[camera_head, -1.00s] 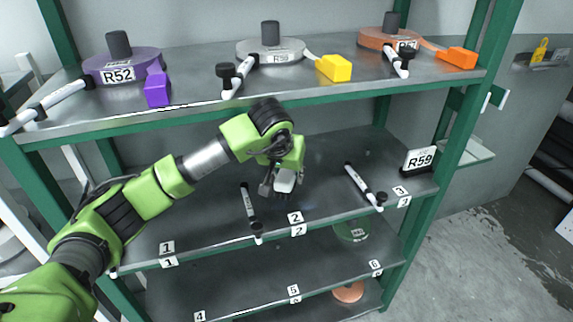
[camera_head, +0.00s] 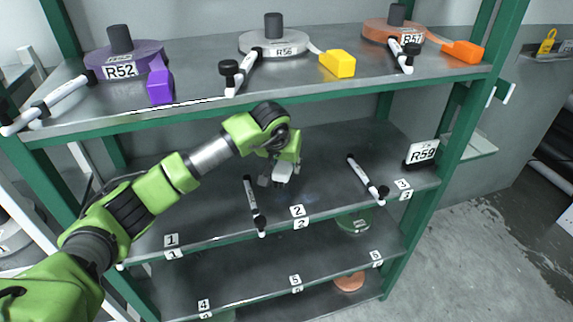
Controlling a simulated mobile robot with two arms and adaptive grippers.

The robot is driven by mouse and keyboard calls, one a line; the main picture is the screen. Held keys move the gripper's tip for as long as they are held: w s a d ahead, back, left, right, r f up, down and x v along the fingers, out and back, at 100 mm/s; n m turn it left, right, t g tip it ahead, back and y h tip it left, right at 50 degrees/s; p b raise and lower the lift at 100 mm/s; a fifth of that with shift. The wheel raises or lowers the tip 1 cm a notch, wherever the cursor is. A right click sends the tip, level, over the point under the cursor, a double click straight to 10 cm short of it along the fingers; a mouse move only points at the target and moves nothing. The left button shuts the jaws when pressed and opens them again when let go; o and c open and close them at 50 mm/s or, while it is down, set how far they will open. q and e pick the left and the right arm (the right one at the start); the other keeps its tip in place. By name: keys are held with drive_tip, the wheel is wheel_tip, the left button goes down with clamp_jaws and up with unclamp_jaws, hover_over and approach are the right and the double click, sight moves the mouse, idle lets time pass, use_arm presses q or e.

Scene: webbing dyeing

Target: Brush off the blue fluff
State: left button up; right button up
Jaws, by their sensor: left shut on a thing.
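My left gripper (camera_head: 279,174) reaches over the middle shelf board (camera_head: 330,150), behind the label 2. It is shut on a small brush with a white body (camera_head: 284,171) and dark bristles pointing down. The brush is close to the board; I cannot tell whether it touches. A faint bluish patch, possibly the blue fluff (camera_head: 308,197), shows on the board just right of and nearer than the brush. It is too small to make out clearly. My right gripper is not in view.
Black-and-white rods lie left (camera_head: 253,205) and right (camera_head: 367,180) of the brush. An R59 sign (camera_head: 422,152) stands at the board's right end. The upper shelf holds a purple reel (camera_head: 122,60), a grey reel (camera_head: 274,43) and an orange reel (camera_head: 394,32).

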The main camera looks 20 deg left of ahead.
use_arm(q)
drive_tip(key=shift+a+f+b, duration=0.3)
drive_tip(key=shift+f+b, duration=0.25)
drive_tip(key=shift+f, duration=0.3)
drive_tip(key=shift+a+f+b, duration=0.25)
drive_tip(key=shift+f+b, duration=0.3)
drive_tip(key=shift+f, duration=0.3)
drive_tip(key=shift+d+f, duration=0.2)
drive_tip(key=shift+f, duration=0.4)
drive_tip(key=shift+f+b, duration=0.2)
drive_tip(key=shift+b, duration=0.15)
drive_tip(key=shift+f+b, duration=0.35)
drive_tip(key=shift+f, duration=0.1)
drive_tip(key=shift+f+b, duration=0.5)
drive_tip(key=shift+f, duration=0.1)
